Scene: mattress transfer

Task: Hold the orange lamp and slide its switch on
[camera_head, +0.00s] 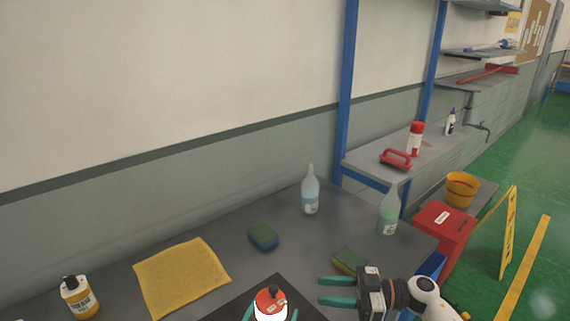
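The orange lamp (270,298) is at the bottom edge of the head view, over a dark mat (232,311). It has an orange-red top with a small dark part on it and a bright white lower part, cut off by the frame. Teal fingertips of my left gripper (270,314) show on both sides of the lamp and appear closed against it. The rest of that arm is out of view. My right gripper (322,290) comes from the right, its teal fingers apart and empty, pointing left to the right of the lamp. I cannot make out the switch position.
Bare table lies between cloth and mat.

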